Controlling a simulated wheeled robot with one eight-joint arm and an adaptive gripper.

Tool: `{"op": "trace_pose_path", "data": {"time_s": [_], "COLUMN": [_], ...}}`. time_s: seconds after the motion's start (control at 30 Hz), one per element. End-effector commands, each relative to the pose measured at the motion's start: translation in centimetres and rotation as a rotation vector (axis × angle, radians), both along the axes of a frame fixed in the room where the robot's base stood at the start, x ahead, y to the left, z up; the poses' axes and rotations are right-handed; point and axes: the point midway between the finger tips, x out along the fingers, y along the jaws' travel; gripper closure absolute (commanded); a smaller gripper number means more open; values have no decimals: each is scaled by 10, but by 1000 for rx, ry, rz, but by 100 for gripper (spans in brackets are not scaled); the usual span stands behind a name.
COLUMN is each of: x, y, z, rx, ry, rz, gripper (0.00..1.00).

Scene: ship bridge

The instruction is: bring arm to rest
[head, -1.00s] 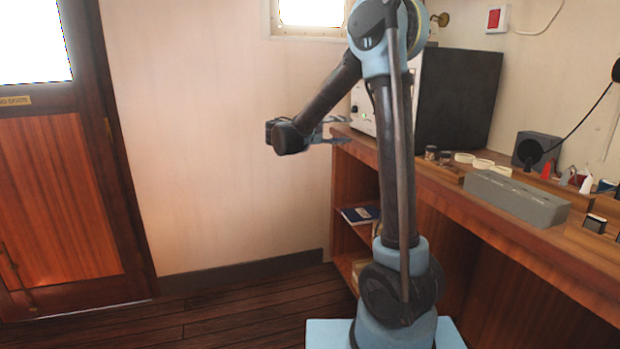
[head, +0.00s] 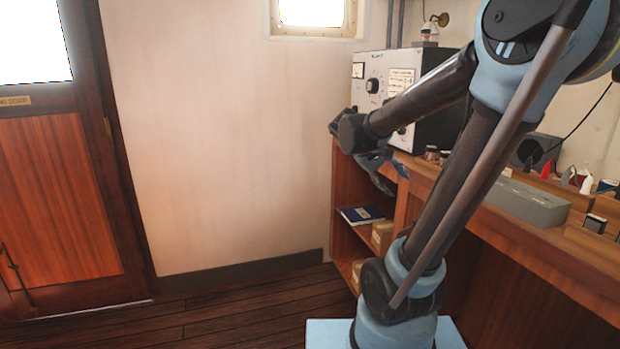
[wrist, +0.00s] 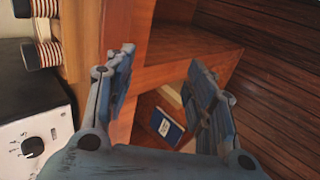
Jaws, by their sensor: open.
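My gripper (head: 390,174) hangs in front of the left end of the wooden counter, pointing down and to the right in the head view. In the wrist view my gripper (wrist: 165,85) has its two fingers spread apart, with nothing between them. Its fingers show against the counter's open shelves, and it appears clear of them. My arm leans to the right over the counter in the head view and hides part of it.
The counter (head: 570,245) holds a grey radio box (head: 372,88), a long grey block (head: 522,200) and small items. A blue book (head: 361,214) lies on a shelf below. A wooden door (head: 60,200) stands at left. The floor (head: 250,312) between is clear.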

Motion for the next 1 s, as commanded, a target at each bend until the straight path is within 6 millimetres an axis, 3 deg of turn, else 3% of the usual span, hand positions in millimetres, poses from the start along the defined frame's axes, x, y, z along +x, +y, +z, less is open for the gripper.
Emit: {"op": "trace_pose_path", "data": {"time_s": [0.03, 0.27, 0.6, 0.8, 1.0], "x": [-15, -72, -143, -170, -180], "y": [-3, 2, 31, 54, 68], "z": [-9, -48, -105, -132, -144], "rx": [42, 244, 543, 694, 771], "ry": [5, 9, -20, -51, -68], "rz": [-13, -56, -134, -176, -194], "gripper": [50, 50, 50, 50, 50]}}
